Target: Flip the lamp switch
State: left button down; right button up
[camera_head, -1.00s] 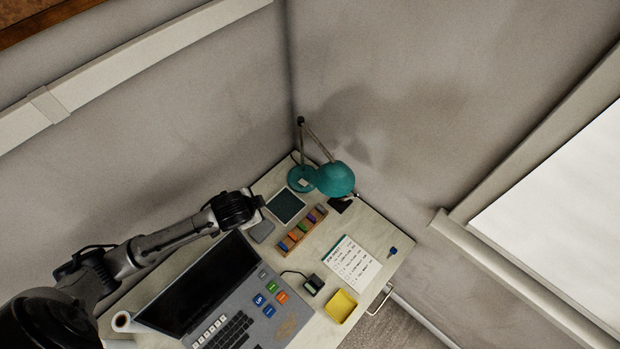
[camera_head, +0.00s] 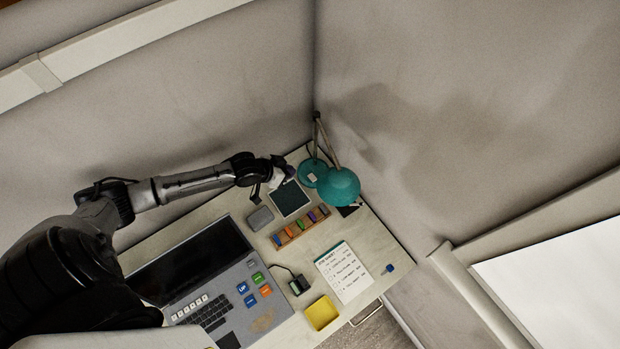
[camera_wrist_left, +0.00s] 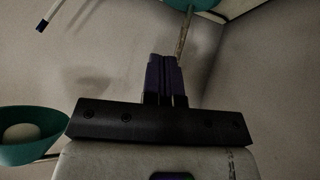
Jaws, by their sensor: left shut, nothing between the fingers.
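The teal desk lamp stands at the far corner of the desk in the head view, with its round base (camera_head: 308,166) behind its shade (camera_head: 340,188). A small pale switch plate (camera_head: 312,178) shows on the base; its position is too small to tell. My left gripper (camera_head: 290,172) is just left of the lamp base, above the tablet's far end, and appears apart from the lamp. In the left wrist view its dark purple fingers (camera_wrist_left: 163,77) are together and empty. The lamp shade (camera_wrist_left: 28,138) with its bulb shows lower left, and a teal part at the top edge. My right gripper is not seen.
A dark tablet (camera_head: 290,200), a grey box (camera_head: 260,218) and a wooden rack of coloured pieces (camera_head: 300,229) lie near the lamp. An open laptop (camera_head: 195,262), a checklist (camera_head: 343,271) and a yellow tray (camera_head: 322,313) are nearer. Walls close in behind the lamp.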

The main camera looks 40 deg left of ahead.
pick_arm(q)
jog(key=shift+f, duration=0.1)
jog(key=b, duration=0.2)
send_over(316, 180)
jog(key=s+a, duration=0.2)
jog(key=s, duration=0.1)
jog(key=f, duration=0.6)
jog(key=shift+w+d+f, duration=0.2)
jog(key=shift+w+f, duration=0.05)
jog(key=f, duration=0.3)
jog(key=shift+w+d, duration=0.15)
jog(key=shift+d, duration=0.1)
jog(key=shift+d+f+b, duration=0.1)
jog(key=shift+f+b, duration=0.25)
jog(key=shift+f, duration=0.3)
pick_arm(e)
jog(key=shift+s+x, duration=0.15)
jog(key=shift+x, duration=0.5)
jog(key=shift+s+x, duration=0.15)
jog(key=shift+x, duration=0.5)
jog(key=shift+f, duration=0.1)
